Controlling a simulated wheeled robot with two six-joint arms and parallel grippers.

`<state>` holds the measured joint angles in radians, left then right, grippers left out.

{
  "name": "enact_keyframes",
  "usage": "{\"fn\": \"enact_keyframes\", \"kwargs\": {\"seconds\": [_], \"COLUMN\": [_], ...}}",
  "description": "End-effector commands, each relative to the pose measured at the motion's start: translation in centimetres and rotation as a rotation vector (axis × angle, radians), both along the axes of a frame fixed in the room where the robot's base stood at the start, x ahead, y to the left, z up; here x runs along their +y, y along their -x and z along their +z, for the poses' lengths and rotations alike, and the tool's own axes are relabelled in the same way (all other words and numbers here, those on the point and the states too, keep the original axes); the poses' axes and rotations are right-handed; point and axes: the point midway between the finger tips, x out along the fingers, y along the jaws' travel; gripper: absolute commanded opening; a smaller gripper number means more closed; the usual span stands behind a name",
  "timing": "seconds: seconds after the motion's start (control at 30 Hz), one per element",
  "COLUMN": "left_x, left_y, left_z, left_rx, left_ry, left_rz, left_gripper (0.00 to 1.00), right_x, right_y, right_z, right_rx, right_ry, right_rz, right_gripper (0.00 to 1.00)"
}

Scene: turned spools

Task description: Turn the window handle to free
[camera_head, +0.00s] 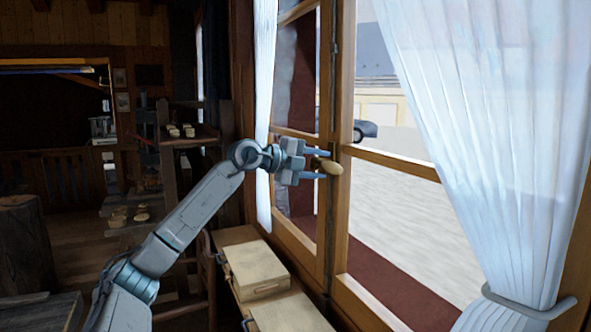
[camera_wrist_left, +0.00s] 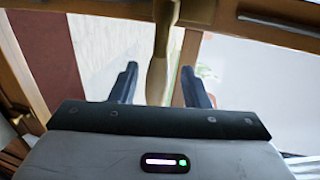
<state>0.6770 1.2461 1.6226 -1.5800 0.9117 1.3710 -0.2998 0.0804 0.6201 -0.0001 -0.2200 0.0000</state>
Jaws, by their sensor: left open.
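The window handle (camera_head: 331,168) is a tan, rounded wooden knob on the dark upright bar where the two window sashes meet. My left gripper (camera_head: 322,164) reaches it from the left, its two blue-grey fingers apart at the handle. In the left wrist view the handle (camera_wrist_left: 158,75) runs lengthwise between the two open fingers (camera_wrist_left: 158,82), with a gap visible on each side. Whether a finger touches it in depth I cannot tell. The window frame (camera_head: 342,95) stands behind it. My right gripper is not in view.
A white curtain (camera_head: 262,100) hangs left of the sash, and another (camera_head: 490,130) is tied back at the right. Below the window, a pale box (camera_head: 257,272) sits on a ledge. A dark shelf (camera_head: 185,142) stands behind my left arm.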

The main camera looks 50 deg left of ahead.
Motion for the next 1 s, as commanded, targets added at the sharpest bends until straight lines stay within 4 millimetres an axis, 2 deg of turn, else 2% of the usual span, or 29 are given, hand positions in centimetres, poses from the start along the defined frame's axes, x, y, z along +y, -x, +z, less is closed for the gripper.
{"fn": "enact_keyframes", "kwargs": {"seconds": [0.03,0.5,0.7,1.0], "left_x": [0.4,1.9,2.1,2.1], "left_y": [0.8,6.1,7.1,7.2], "left_z": [-0.5,0.8,1.3,1.5], "left_rx": [0.0,0.0,-0.001,-0.001], "left_ry": [-0.006,-0.002,0.001,0.001], "left_rz": [0.004,0.003,0.001,0.0], "left_gripper": [0.42,0.42,0.42,0.42], "right_x": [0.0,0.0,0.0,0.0], "right_y": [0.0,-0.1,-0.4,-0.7], "right_z": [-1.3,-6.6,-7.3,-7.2], "right_rx": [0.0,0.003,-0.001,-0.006], "right_ry": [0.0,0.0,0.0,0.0], "right_rz": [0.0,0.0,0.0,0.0], "right_gripper": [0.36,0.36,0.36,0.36]}}
